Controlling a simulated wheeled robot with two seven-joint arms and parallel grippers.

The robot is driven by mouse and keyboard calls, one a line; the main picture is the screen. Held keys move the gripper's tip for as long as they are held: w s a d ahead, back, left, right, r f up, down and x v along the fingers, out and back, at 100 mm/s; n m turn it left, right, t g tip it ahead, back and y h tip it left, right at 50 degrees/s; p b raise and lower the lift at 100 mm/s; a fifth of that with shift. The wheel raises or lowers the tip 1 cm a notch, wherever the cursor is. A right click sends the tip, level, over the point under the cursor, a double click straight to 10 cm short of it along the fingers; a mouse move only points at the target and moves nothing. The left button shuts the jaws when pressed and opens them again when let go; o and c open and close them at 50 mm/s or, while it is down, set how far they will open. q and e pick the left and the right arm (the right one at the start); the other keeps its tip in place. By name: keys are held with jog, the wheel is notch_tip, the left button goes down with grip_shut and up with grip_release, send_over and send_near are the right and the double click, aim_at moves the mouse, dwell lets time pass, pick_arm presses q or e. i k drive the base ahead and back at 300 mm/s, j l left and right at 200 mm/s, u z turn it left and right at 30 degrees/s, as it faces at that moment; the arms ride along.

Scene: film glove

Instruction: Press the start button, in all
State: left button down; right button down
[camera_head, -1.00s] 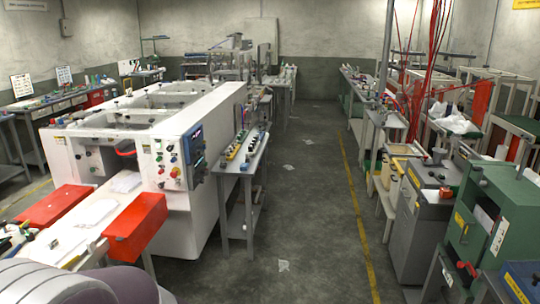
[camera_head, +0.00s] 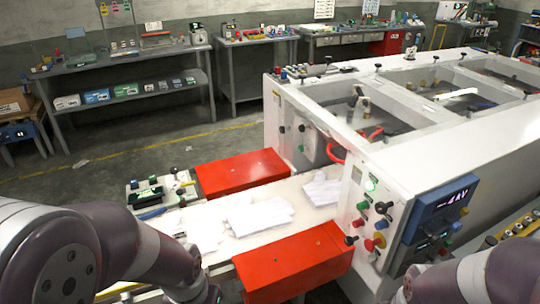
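The control panel of the white machine (camera_head: 420,150) stands right of centre in the head view. A lit pale green button (camera_head: 371,183) is near its top left. I cannot read any label that marks the start button. A blue-framed display (camera_head: 446,209) is to their right. My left arm comes in at the lower left and my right arm at the lower right. Both run out at the bottom edge, and neither gripper's fingers show. Nothing touches the panel buttons.
Two red blocks (camera_head: 240,172) (camera_head: 293,264) flank the white feed table (camera_head: 190,212), which bears white film or gloves (camera_head: 258,215). A small tray of parts sits at its left end. Workbenches (camera_head: 130,57) line the back wall. Open floor lies at the left.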

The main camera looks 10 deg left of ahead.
aim_at(363, 205)
jog(key=i+u, duration=0.3)
jog(key=i, duration=0.2)
jog(key=i+u, duration=0.3)
jog(key=i, duration=0.15)
jog(key=z, duration=1.9)
